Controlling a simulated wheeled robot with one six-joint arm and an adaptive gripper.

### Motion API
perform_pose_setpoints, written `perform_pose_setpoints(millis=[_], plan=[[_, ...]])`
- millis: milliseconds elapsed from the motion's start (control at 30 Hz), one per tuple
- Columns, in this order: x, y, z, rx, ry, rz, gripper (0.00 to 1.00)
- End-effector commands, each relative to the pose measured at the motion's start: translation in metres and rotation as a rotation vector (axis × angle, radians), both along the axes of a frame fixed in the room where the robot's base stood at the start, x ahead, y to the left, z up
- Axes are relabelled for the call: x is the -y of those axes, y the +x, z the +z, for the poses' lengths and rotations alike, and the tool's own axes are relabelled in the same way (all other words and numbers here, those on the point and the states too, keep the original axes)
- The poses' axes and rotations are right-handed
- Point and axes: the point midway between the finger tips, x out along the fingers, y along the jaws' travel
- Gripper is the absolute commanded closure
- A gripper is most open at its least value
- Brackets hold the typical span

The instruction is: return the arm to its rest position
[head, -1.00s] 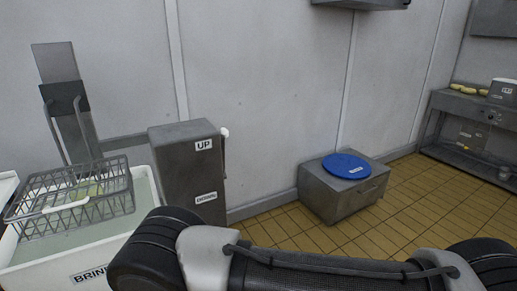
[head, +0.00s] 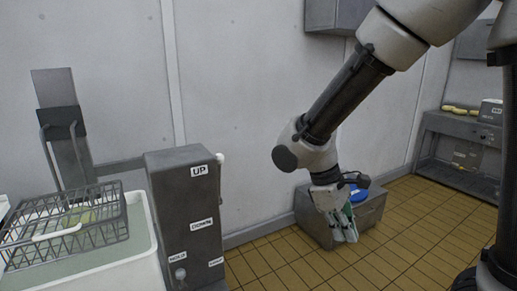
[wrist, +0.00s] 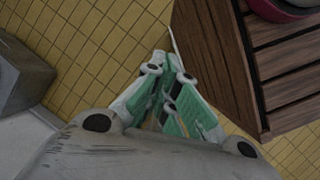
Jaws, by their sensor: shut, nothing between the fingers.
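My arm reaches in from the upper right of the head view and bends down at the wrist. My gripper (head: 346,236) hangs at its end, fingers pointing down, in front of the grey metal box (head: 374,212) in the picture. In the wrist view my gripper (wrist: 167,75) shows its green-and-grey fingers drawn together, with nothing held between them. Tiled floor lies beyond the fingertips.
A white brine tank (head: 146,262) with a wire basket (head: 108,232) stands left, beside a grey post (head: 185,215) labelled UP and DOWN. A blue disc (head: 359,194) is partly hidden. A slatted wooden piece (wrist: 235,60) is close right of my gripper in the wrist view.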

Motion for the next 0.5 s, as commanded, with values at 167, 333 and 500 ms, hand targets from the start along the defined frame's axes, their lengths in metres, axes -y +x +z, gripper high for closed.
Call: perform_pose_setpoints(millis=[167,333,500], plan=[[0.05,-0.024,0.045,0.148,0.214,-0.337,1.0],[0.093,-0.049,0.082,0.314,0.375,-0.573,1.0],[0.136,-0.069,0.116,0.511,0.452,-0.728,1.0]])
